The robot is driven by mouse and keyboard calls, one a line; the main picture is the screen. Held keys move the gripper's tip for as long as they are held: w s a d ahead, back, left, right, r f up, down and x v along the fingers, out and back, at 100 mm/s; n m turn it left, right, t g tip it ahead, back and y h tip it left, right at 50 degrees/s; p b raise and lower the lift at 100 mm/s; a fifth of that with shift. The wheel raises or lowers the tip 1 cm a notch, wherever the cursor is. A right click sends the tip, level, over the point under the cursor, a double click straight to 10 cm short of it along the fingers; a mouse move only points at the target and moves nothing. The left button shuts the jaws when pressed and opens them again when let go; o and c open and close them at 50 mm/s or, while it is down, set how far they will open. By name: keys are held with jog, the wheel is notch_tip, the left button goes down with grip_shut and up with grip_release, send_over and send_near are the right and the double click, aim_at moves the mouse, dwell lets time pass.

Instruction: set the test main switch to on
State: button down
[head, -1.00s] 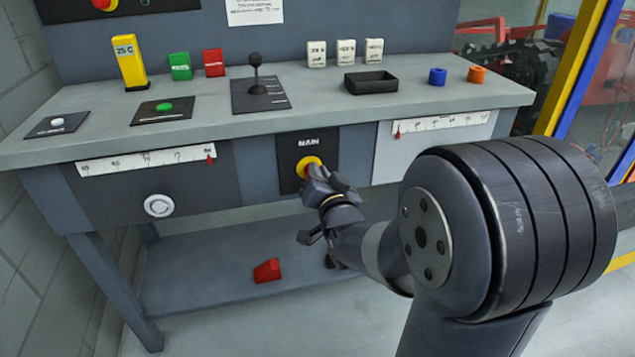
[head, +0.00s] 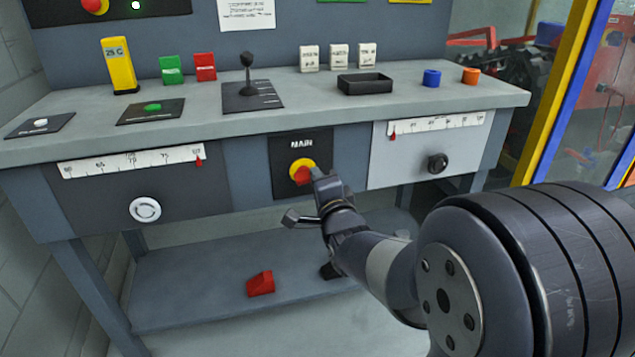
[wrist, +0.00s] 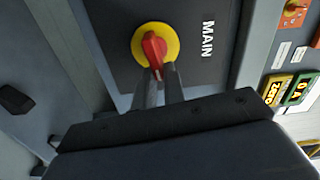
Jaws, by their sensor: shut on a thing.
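The main switch (head: 302,171) is a red handle on a yellow disc, set in a black panel marked MAIN on the bench front. In the wrist view the red handle (wrist: 154,47) lies about level relative to the lettering, its end toward my fingers. My gripper (head: 315,174) reaches the switch from the lower right. In the wrist view my gripper (wrist: 159,78) has its two fingers on either side of the handle's end, shut on it. The fingertips partly hide that end.
A black knob (head: 437,163) and a white dial (head: 145,209) flank the switch on the bench front. A red block (head: 260,284) lies on the lower shelf. The benchtop (head: 215,118) above carries a lever, several blocks and a black tray.

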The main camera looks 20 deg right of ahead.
jog(key=shift+f+m, duration=0.15)
jog(key=shift+m, duration=0.55)
jog(key=c, duration=1.5)
grip_release()
jog(key=s+p, duration=0.2)
jog(key=s, duration=0.8)
jog(key=shift+s+p, duration=0.3)
jog(key=shift+s, duration=0.1)
